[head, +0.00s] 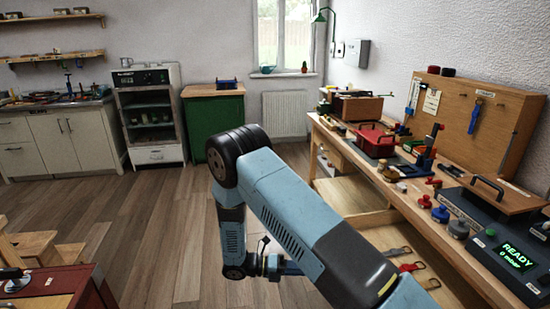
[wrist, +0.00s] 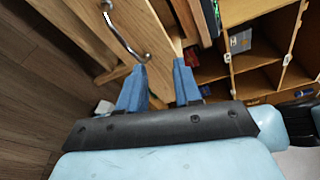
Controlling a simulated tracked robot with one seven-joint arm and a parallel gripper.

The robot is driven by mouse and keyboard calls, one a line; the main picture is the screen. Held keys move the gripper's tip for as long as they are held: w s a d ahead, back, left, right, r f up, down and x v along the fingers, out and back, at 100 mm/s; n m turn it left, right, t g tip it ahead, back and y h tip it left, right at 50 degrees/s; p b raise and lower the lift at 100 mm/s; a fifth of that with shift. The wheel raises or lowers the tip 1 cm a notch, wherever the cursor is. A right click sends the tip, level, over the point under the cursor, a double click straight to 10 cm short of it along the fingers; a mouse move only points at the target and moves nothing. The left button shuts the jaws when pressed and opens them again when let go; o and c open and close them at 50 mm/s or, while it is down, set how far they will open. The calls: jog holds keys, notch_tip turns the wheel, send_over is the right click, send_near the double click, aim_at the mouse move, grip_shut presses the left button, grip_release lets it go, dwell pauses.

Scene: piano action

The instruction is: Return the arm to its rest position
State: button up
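My arm is light blue and stretches across the middle of the head view, bent at a dark joint and reaching down toward the floor. My gripper (head: 290,268) is partly hidden behind the arm in the head view, low beside the open bench shelves. In the wrist view my gripper (wrist: 159,85) shows two blue fingers standing apart, with nothing between them. A metal handle (wrist: 122,35) on a wooden front lies just beyond the left fingertip; I cannot tell whether they touch.
A wooden workbench (head: 455,232) with tools runs along the right, its open shelf below near my arm. A dark device (head: 515,255) on it reads READY, 0 mbar. A green cabinet (head: 213,120) stands at the back. A red-sided bench (head: 88,290) is at lower left. Wooden floor (head: 150,230) is clear at left.

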jog(key=s+d+r+m+g+y, duration=0.1)
jog(key=d+r+m+y, duration=0.25)
jog(key=r+m, duration=0.45)
jog(key=s+d+r+m+g+y, duration=0.1)
jog(key=s+d+r+m+y, duration=0.2)
jog(key=r, duration=0.8)
jog(key=d+r+m+g+y, duration=0.1)
jog(key=d+r+m+y, duration=0.25)
jog(key=r+m, duration=0.45)
jog(key=s+d+r+m+t+y, duration=0.2)
jog(key=s+r+m+t+y, duration=0.1)
jog(key=s+r+m, duration=0.3)
jog(key=s+d+r+m+t+y, duration=0.3)
jog(key=s+r+m+t, duration=0.2)
jog(key=s+r, duration=0.6)
jog(key=shift+s+d+r+m+t+y, duration=0.15)
jog(key=shift+d+r+m+t+y, duration=0.3)
jog(key=shift+m, duration=0.75)
jog(key=shift+a+r, duration=0.1)
jog(key=shift+a, duration=0.05)
dwell(2.2)
